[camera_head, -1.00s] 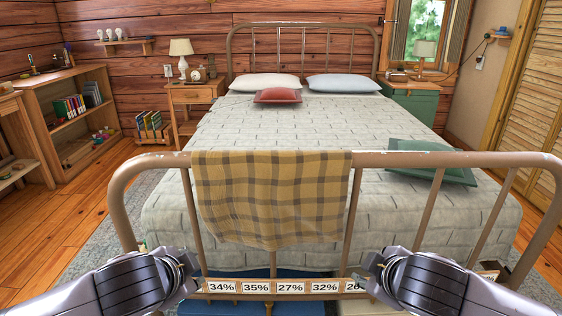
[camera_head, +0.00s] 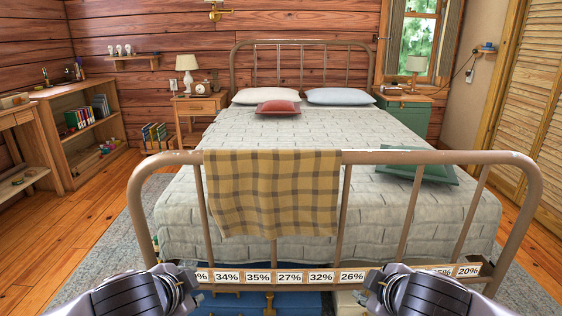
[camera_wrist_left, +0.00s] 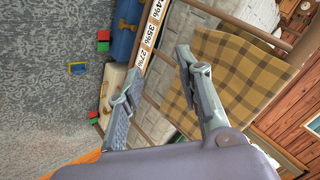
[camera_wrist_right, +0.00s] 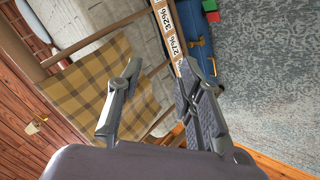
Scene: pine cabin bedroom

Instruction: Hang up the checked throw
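The checked throw (camera_head: 272,195), yellow-brown with dark lines, hangs over the top rail of the bed's metal footboard (camera_head: 420,157). Its front side hangs down flat, and its lower edge is above the lower rail. It also shows in the left wrist view (camera_wrist_left: 225,75) and the right wrist view (camera_wrist_right: 85,90). My left gripper (camera_wrist_left: 148,72) is open and empty, low in front of the footboard. My right gripper (camera_wrist_right: 152,78) is also open and empty, on the other side. Neither touches the throw. In the head view the fingers are mostly hidden.
A strip of percentage labels (camera_head: 290,277) runs along the footboard's lower rail. Blue cases (camera_head: 245,302) lie under the bed. A green cushion (camera_head: 420,173) and a red cushion (camera_head: 278,107) lie on the bed. A shelf (camera_head: 95,135) stands at the left. The grey rug (camera_wrist_left: 40,90) has small coloured blocks.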

